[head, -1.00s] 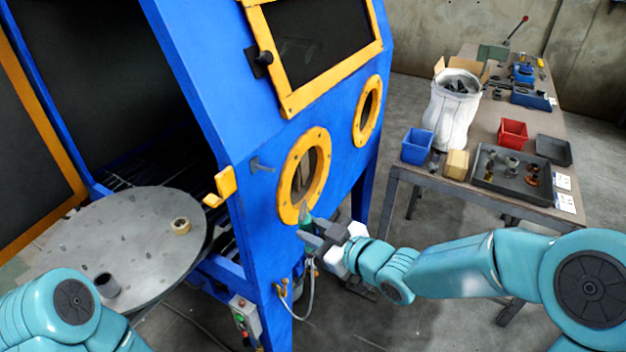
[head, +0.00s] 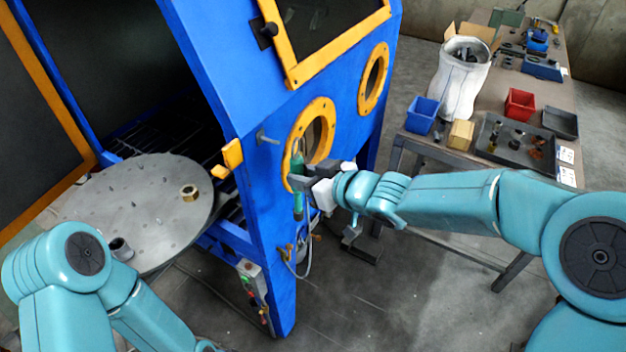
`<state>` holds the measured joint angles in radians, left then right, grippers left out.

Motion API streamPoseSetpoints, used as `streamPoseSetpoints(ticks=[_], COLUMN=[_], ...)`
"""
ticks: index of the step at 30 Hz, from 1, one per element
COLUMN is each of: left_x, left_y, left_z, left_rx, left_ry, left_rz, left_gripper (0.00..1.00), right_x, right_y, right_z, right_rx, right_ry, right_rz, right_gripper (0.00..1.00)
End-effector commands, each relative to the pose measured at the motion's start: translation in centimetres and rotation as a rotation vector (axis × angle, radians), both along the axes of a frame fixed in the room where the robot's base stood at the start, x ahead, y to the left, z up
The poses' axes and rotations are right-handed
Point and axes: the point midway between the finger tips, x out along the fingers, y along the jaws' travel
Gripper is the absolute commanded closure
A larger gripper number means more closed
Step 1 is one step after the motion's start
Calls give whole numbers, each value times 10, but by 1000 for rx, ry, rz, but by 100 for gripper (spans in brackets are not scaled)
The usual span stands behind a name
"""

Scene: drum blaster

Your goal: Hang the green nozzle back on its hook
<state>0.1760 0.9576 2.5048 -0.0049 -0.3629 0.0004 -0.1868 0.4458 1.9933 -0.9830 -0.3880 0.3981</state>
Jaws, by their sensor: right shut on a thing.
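The green nozzle (head: 298,205) is held roughly upright by my right gripper (head: 298,181) in front of the left yellow porthole ring (head: 322,108) of the blue cabinet. The jaws are shut around its middle. A small grey hook (head: 267,138) sticks out of the blue panel, left of that ring. The nozzle is below and to the right of the hook, apart from it in the picture. The hose (head: 307,262) hangs under the nozzle near brass fittings. Of my left arm (head: 85,255) links show at the lower left; its gripper is not in view.
A round grey turntable (head: 140,190) with a brass nut (head: 189,192) and a dark cylinder (head: 121,249) stands at the open cabinet door. A yellow latch (head: 230,157) juts from the cabinet edge. A bench with a white bag (head: 459,85), bins and trays stands at the right.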

Motion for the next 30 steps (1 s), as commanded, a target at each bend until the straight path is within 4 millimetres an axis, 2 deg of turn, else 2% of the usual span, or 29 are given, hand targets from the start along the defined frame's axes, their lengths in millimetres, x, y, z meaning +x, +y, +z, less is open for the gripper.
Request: streamPoseSetpoints(ticks=[20,30], left_x=[0,0], left_y=[0,0], left_z=[-13,-16], left_rx=[0,0], left_ry=[0,0], left_rz=[0,0], left_gripper=[57,57], right_x=[26,32], right_y=[37,45], right_z=[-5,-13], right_rx=[2,2], right_ry=[-3,-1], right_rz=[1,0], right_gripper=[100,100])
